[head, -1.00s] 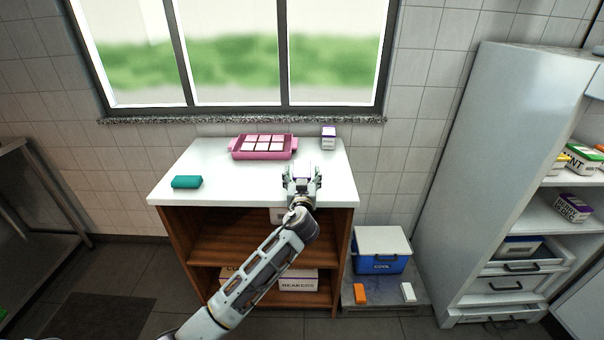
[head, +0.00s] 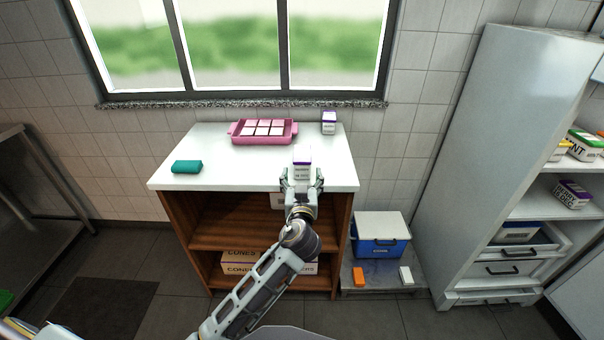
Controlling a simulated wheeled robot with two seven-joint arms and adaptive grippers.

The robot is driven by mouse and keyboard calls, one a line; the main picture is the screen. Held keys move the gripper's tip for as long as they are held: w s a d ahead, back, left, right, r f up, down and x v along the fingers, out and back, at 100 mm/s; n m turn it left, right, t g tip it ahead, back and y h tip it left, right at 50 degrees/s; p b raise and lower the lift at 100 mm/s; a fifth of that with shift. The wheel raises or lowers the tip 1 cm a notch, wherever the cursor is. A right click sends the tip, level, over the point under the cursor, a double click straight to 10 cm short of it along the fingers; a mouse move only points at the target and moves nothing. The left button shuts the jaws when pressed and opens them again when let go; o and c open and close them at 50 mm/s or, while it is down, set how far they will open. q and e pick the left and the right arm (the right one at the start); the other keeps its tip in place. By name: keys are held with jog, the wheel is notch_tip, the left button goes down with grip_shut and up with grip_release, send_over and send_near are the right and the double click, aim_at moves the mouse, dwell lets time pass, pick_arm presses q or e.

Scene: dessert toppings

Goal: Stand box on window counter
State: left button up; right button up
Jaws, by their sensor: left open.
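The window counter (head: 225,170) has a white top and stands under the window. A white box with a purple top (head: 302,165) stands upright on it near the front edge. A similar white and purple box (head: 328,122) stands at the counter's back right corner. My left gripper (head: 302,180) is open at the front edge, just on the near side of the front box. Its fingers hide the lower part of that box, so I cannot tell whether they touch it. My right gripper is not in view.
A pink tray with pale blocks (head: 262,139) sits at the counter's back, and a teal block (head: 187,167) at the left. A blue cooler (head: 380,247) stands right of the counter. An open white fridge (head: 455,150) is further right.

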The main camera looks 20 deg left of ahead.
pick_arm(q)
jog(key=shift+s+d, duration=0.1)
jog(key=shift+s, duration=0.3)
dwell(0.5)
jog(key=s+a+f+m+g+h, duration=0.1)
jog(key=s+f+g, duration=0.2)
jog(key=f, duration=0.8)
jog(key=s+a+f+m+g+h, duration=0.1)
jog(key=s+f+m+g, duration=0.1)
jog(key=f, duration=0.9)
jog(key=s+a+f+m+g+h, duration=0.1)
jog(key=s+f+g, duration=0.2)
jog(key=f, duration=0.8)
jog(key=s+f+m+g+h, duration=0.1)
jog(key=s+f+g, duration=0.6)
jog(key=s+f, duration=1.7)
jog(key=shift+s+a+f+m+h, duration=0.3)
jog(key=shift+s+a+f+h, duration=0.15)
jog(key=shift+s+h, duration=0.4)
jog(key=shift+s, duration=0.1)
